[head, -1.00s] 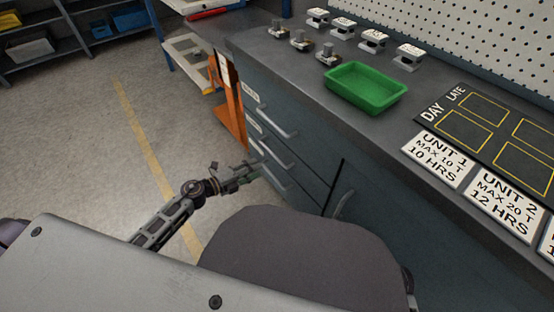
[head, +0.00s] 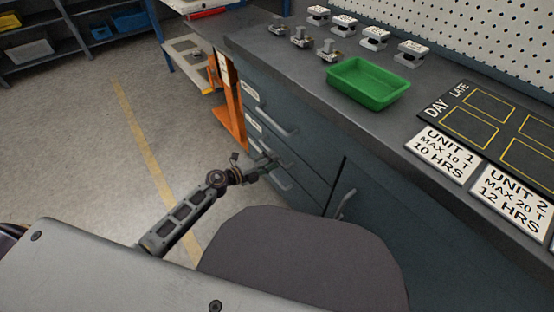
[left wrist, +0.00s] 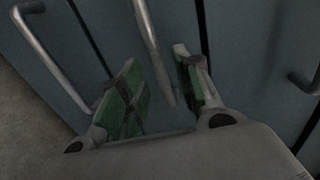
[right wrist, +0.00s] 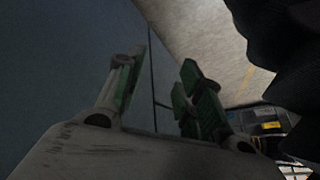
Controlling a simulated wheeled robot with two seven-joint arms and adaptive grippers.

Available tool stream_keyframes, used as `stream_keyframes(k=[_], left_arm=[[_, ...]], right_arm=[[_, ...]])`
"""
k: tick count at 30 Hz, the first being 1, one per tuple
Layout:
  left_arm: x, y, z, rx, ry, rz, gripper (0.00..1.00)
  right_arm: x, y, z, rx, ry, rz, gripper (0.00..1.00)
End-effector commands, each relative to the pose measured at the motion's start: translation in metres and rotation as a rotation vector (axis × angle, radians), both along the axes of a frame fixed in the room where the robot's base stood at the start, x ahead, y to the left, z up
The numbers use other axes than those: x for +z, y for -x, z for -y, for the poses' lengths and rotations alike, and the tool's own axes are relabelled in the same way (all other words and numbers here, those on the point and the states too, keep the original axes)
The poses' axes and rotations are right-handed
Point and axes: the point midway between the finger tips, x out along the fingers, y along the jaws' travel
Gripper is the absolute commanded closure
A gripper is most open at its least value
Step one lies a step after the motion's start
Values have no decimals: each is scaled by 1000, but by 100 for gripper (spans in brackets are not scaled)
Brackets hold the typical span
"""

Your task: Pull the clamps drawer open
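The blue-grey drawer stack (head: 305,155) is under the bench, its drawers shut. Their label text is too small to read, so I cannot tell which is the clamps drawer. My left gripper (head: 268,163) is at the middle drawer's handle, which it partly hides. In the left wrist view, my left gripper (left wrist: 158,92) is open, with green-padded fingers on either side of a grey bar handle (left wrist: 150,42); the fingers look apart from the bar. My right gripper (right wrist: 158,88) is open and empty beside a blue-grey panel, and is not visible in the head view.
An orange stand (head: 228,105) is close left of the drawers. On the bench are a green tray (head: 369,84), several metal clamp-like pieces (head: 375,38) and sign plates (head: 447,153).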

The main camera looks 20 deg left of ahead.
Motion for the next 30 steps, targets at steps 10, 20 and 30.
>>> stream_keyframes(k=[10,20,30], left_arm=[[-5,-21,16,0,1,2,66],[-6,-25,20,0,0,0,66],[-6,-25,20,0,0,0,91]], right_arm=[[-11,5,-1,1,-8,1,63],[-10,3,0,5,-8,7,63],[-6,-4,-1,3,-10,20,63]])
